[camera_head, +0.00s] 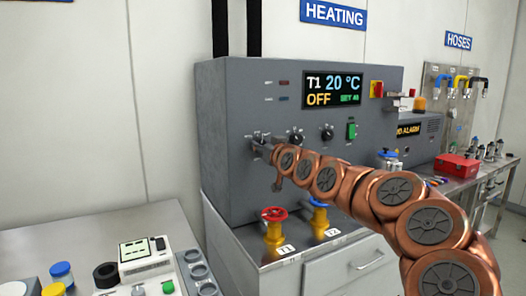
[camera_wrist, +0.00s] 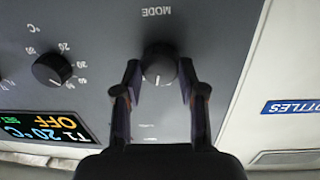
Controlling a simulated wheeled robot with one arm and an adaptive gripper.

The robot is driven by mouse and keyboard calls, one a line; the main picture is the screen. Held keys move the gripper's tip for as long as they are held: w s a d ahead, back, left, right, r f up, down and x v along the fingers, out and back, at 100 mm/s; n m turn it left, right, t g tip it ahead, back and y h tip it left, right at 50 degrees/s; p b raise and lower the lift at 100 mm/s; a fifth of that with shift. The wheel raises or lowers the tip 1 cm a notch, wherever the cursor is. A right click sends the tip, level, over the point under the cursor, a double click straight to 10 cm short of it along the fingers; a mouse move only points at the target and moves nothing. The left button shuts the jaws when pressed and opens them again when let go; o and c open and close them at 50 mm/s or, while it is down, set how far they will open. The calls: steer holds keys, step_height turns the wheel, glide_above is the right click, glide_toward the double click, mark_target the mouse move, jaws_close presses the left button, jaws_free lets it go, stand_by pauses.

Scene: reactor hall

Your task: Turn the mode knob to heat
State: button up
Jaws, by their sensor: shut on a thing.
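The black mode knob (camera_wrist: 159,60) is on the grey heating panel (camera_head: 225,120), below a MODE label that reads upside down in the wrist view. Its white pointer line points toward the bottom of the wrist picture. My gripper (camera_wrist: 160,70) has one finger on each side of the knob and is shut on it. In the head view my gripper (camera_head: 259,146) is at the panel's left knob and mostly hides it. The display (camera_head: 333,90) reads T1 20 °C and OFF. The small position marks around the knob are too blurred to read.
A temperature knob (camera_wrist: 52,69) sits beside the mode knob. Another knob (camera_head: 327,131) and a green button (camera_head: 351,130) are further right. Red (camera_head: 274,214) and blue (camera_head: 318,203) valve handles stand below my gripper, in front of the panel.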

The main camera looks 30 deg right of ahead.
steer(key=m+b, duration=0.1)
steer(key=m, duration=0.1)
steer(key=shift+m, duration=0.4)
steer(key=shift+r+m, duration=0.1)
steer(key=shift+m, duration=1.9)
steer(key=o, duration=1.1)
steer(key=shift+o, duration=0.2)
